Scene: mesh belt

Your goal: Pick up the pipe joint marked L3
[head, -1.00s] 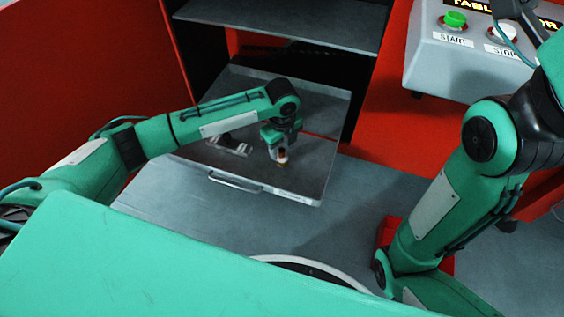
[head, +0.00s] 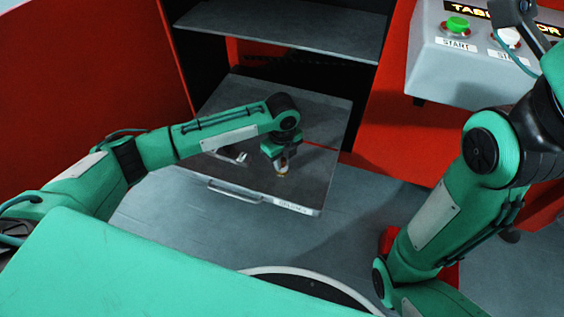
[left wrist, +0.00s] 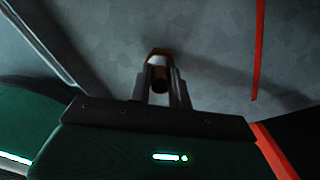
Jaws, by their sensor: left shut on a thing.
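My left gripper (head: 282,166) reaches down over a grey metal tray (head: 309,190) and is shut on a small pipe joint (head: 282,173). The joint looks pale with an orange-brown end in the head view. In the left wrist view, the joint (left wrist: 159,77) sits between the two fingers, dark with a brown rim. Its mark cannot be read. Whether it touches the tray or hangs just above it, I cannot tell. Another silvery part (head: 241,156) lies on the tray to the left, partly behind my arm. My right gripper does not show clearly.
The tray has a handle (head: 234,190) and a label at its front edge. A grey shelf (head: 290,30) is above, with red panels on both sides. A control box (head: 468,60) with green START and white STOP buttons stands at the right. The tray's right side is clear.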

